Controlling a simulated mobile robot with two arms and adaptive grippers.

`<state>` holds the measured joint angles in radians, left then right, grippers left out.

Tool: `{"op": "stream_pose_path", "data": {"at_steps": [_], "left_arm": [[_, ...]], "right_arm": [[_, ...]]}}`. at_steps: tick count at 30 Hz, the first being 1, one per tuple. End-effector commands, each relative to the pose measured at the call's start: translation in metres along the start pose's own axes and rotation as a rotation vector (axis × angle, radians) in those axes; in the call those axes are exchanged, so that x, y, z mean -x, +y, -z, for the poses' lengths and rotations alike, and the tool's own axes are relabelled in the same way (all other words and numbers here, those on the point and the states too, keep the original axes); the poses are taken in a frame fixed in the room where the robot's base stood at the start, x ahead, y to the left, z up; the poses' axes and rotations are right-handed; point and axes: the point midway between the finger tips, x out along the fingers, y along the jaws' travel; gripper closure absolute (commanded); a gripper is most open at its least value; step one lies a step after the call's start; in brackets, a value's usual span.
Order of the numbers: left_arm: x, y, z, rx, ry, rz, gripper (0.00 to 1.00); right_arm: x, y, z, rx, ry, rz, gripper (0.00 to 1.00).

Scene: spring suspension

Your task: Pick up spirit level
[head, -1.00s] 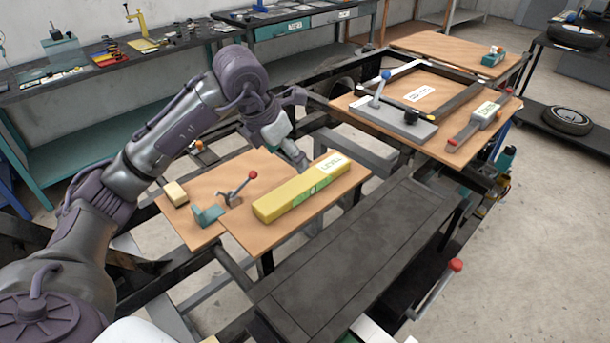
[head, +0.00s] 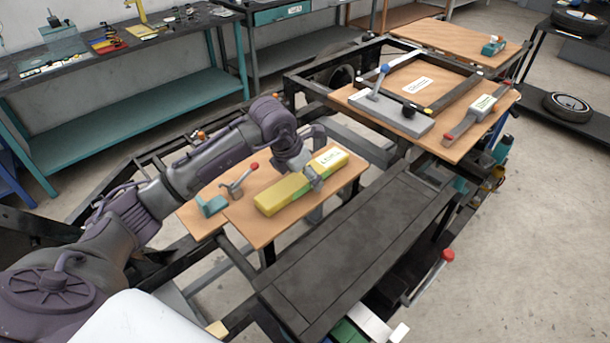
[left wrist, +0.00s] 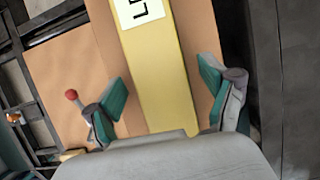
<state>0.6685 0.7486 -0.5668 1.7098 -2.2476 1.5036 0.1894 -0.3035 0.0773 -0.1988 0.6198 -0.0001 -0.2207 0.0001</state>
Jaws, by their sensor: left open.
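The spirit level (head: 281,196) is a long yellow bar with a white label. It lies on a small wooden board (head: 258,231) in the middle of the head view. In the left wrist view, the level (left wrist: 172,70) runs between the two teal-padded fingers of my left gripper (left wrist: 163,78). The fingers stand apart, one on each side, with gaps between them and the bar. My right gripper is not in view.
A red-knobbed clamp (head: 238,184) and a teal bracket (head: 211,206) stand on the board to the left of the level. A dark bench-like panel (head: 350,250) lies in front. A second wooden board (head: 462,148) at right holds a grey plate and other tools.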

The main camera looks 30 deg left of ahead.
Motion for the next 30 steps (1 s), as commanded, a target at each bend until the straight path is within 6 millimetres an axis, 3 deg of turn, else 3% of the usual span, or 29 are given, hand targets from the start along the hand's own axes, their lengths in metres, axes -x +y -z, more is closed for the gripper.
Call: {"op": "stream_pose_path", "data": {"at_steps": [2,16,25,30], "left_arm": [[0.000,0.000,0.000,0.000,0.000,0.000,0.17],[0.000,0.000,0.000,0.000,0.000,0.000,0.93],[0.003,0.000,-0.001,0.000,-0.003,-0.001,0.95],[0.013,0.001,-0.007,-0.001,-0.006,-0.003,0.95]], "right_arm": [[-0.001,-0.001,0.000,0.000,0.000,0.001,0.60],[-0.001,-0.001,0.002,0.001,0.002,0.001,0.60],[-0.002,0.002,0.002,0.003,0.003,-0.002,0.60],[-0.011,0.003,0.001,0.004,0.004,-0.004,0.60]]}}
